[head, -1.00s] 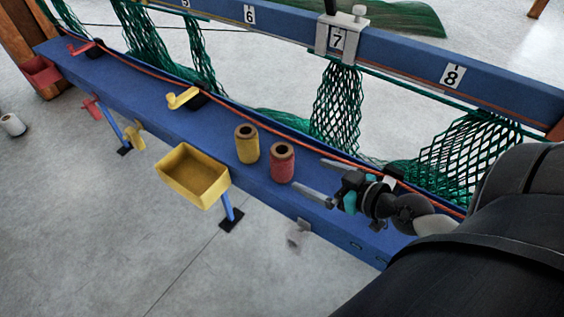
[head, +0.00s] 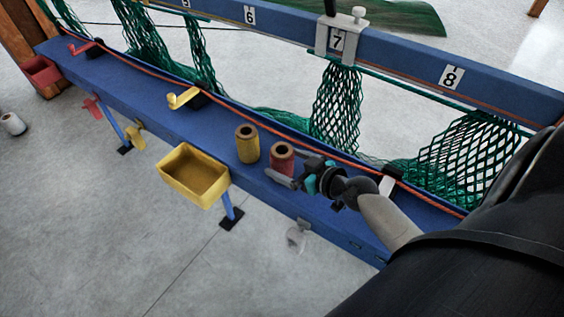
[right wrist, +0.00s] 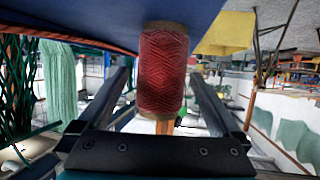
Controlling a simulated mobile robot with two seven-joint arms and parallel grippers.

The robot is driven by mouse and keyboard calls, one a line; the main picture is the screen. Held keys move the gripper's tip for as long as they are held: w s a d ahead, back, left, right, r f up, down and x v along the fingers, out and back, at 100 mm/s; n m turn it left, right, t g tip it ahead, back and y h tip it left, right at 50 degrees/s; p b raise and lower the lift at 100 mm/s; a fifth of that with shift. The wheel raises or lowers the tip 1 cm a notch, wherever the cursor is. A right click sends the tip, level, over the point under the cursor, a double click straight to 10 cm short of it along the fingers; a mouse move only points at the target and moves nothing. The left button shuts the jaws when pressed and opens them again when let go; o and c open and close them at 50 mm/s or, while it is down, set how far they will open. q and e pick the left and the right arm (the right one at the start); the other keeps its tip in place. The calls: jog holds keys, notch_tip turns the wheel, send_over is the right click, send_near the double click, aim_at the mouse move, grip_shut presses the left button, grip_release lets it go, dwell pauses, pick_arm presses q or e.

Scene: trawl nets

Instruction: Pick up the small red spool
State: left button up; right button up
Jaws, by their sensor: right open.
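The small red spool (head: 281,157) stands upright on the blue bench, its round top with a dark hole showing. My right gripper (head: 287,167) is at the spool, coming from the right, with its near finger across the spool's lower front. In the right wrist view the red spool (right wrist: 163,70) appears between the two open fingers (right wrist: 159,78), with a visible gap on each side. The far finger is mostly hidden in the head view. My left gripper is not in view.
A yellow spool (head: 247,144) stands close to the left of the red one. A yellow bin (head: 174,181) hangs on the bench's (head: 150,120) front edge. Green netting (head: 337,110) and an orange rope (head: 225,103) run behind. A blue numbered rail (head: 400,60) is above.

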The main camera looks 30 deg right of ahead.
jog(key=shift+f+x, duration=0.2)
jog(key=shift+x, duration=1.05)
jog(key=shift+f+x, duration=0.2)
jog(key=shift+x, duration=1.1)
jog(key=shift+s, duration=0.2)
jog(key=c, duration=1.4)
